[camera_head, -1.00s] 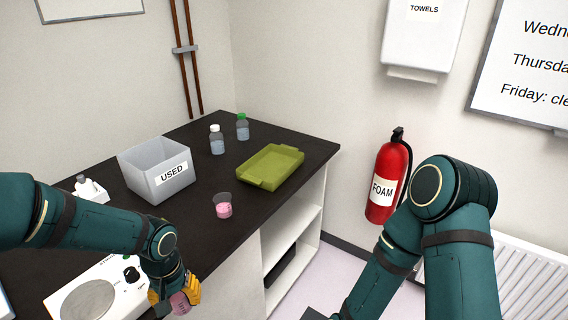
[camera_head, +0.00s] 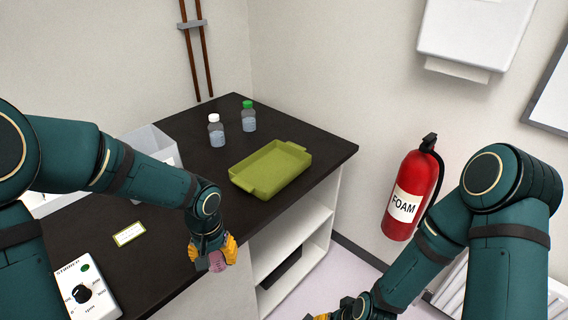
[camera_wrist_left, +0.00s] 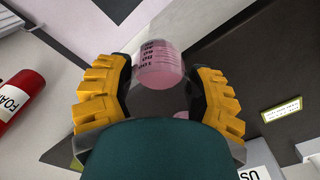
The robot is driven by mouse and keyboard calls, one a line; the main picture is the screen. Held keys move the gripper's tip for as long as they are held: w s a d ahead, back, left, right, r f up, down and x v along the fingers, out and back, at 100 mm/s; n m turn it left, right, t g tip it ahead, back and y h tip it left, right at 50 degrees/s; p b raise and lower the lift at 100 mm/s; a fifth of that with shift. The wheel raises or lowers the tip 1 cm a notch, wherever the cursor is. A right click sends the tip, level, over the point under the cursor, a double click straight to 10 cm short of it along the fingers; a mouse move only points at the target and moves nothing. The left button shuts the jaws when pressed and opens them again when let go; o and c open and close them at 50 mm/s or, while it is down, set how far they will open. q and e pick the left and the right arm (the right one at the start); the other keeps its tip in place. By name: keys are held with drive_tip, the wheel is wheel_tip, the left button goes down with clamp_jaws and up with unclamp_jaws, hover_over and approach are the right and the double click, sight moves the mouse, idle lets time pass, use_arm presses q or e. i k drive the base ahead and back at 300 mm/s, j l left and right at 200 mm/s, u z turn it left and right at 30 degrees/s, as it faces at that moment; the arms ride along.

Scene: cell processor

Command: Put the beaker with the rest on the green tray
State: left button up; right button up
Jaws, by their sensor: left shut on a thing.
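My left gripper (camera_head: 213,252) is shut on a beaker (camera_head: 217,263) of pink liquid, at the counter's front edge. The left wrist view shows the beaker (camera_wrist_left: 160,68), with dark scale marks, between the yellow fingers of the left gripper (camera_wrist_left: 160,85). A second pink patch (camera_wrist_left: 182,115) shows just behind it there, mostly hidden. The green tray (camera_head: 270,168) lies empty on the counter to the right of and beyond the gripper. My right gripper (camera_head: 330,316) is only partly in view at the bottom edge; its jaws are unclear.
Two bottles, one white-capped (camera_head: 216,130) and one green-capped (camera_head: 249,116), stand behind the tray. A grey bin (camera_head: 150,140) is partly behind my left arm. A stirrer (camera_head: 88,290) and a small label (camera_head: 129,233) are at the left. A fire extinguisher (camera_head: 413,190) hangs at the right.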

sight(272, 172)
drive_tip(key=i+l, duration=0.8)
drive_tip(key=i, duration=0.2)
drive_tip(key=i+l, duration=0.15)
drive_tip(key=i, duration=0.2)
